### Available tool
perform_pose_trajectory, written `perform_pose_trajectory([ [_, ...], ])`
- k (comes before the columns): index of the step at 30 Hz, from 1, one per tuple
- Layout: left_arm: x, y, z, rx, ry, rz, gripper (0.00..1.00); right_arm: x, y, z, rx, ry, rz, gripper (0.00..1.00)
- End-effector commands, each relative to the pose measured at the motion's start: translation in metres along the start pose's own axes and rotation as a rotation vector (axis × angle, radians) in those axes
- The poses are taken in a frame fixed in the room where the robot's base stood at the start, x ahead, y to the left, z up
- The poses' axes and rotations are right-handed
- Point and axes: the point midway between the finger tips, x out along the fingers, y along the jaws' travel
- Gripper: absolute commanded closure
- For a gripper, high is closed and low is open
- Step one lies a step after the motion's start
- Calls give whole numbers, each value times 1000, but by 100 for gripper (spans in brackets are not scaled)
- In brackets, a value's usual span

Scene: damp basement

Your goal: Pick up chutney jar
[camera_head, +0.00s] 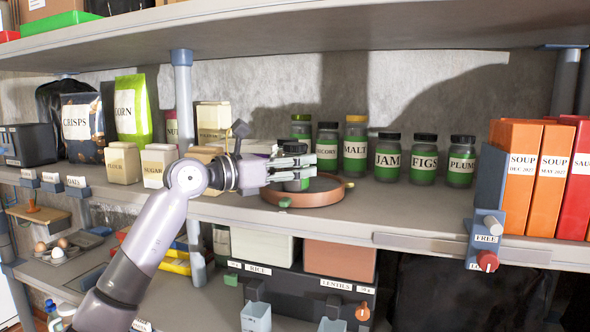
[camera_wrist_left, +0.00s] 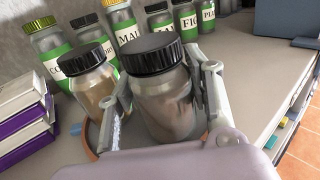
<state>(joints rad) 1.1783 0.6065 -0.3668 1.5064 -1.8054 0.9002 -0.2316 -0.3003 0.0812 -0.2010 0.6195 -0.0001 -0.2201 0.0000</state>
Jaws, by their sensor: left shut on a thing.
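A glass jar (camera_wrist_left: 165,95) with a black ribbed lid stands between the fingers of my left gripper (camera_wrist_left: 165,105) in the left wrist view. Its side facing that camera shows no label, so I cannot read its name. My left gripper (camera_head: 290,163) is shut on this jar (camera_head: 297,182), over a round terracotta turntable (camera_head: 325,192). I cannot tell whether the jar's base touches it. A second jar (camera_wrist_left: 90,78) with a black lid, green label and brown contents stands close to the left finger in the wrist view. My right gripper is not in view.
Labelled jars stand behind and to the right, including malt (camera_head: 355,148), jam (camera_head: 391,158), figs (camera_head: 424,158) and plum (camera_head: 461,160). Flour and sugar boxes (camera_head: 159,165) are left. An upper shelf (camera_head: 300,28) hangs above. The shelf front right of the turntable is clear.

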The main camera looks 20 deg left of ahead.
Motion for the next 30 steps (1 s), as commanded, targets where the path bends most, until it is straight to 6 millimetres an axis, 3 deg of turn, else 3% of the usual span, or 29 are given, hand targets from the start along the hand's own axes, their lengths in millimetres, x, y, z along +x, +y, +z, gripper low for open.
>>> perform_pose_trajectory([
  [6, 0, 0, 0, 0, 0, 0, 95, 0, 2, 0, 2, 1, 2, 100],
  [17, -1, 0, 8, 2, -6, 0, 95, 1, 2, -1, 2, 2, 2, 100],
  [22, -1, 0, 27, 3, -7, 0, 95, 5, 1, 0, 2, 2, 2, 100],
  [30, -1, 0, 74, 3, -7, 0, 95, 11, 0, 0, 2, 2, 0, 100],
])
